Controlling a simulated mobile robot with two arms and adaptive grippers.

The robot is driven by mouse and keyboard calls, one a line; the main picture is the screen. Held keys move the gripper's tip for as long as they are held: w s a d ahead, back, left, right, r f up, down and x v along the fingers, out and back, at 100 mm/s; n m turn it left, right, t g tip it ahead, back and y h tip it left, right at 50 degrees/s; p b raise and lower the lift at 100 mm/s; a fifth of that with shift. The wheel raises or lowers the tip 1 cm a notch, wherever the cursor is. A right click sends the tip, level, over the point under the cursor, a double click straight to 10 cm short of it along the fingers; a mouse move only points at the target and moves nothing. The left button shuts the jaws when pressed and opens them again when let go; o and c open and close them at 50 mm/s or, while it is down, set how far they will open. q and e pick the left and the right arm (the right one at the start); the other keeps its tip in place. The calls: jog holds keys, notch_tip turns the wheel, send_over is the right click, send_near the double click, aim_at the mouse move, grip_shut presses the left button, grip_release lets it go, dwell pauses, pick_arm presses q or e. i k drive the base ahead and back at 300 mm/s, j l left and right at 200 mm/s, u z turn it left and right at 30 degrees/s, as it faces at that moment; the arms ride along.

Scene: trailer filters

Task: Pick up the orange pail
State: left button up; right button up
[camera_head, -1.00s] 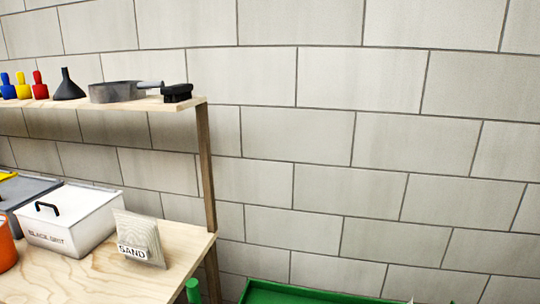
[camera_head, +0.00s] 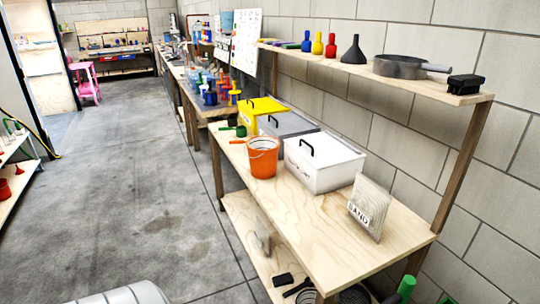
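The orange pail (camera_head: 263,162) stands upright on the light wooden workbench (camera_head: 330,235), near its left edge. It has a pale rim and a thin wire handle. A white lidded box (camera_head: 322,165) stands just to its right. Neither of my grippers shows in the head view, so I cannot see whether they are open or shut. A white rounded part (camera_head: 120,294) at the bottom left edge appears to be mine.
Grey (camera_head: 287,125) and yellow (camera_head: 255,108) boxes stand behind the pail. A sand bag (camera_head: 369,206) stands nearer on the bench. A shelf (camera_head: 400,77) with several bottles and a pan overhangs the back. Grey floor (camera_head: 150,190) at left is clear.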

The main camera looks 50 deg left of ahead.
aim_at(263, 158)
jog(key=u, duration=1.65)
jog(key=i+j+z, duration=0.7)
jog(key=i+j, duration=0.1)
jog(key=j, duration=0.05)
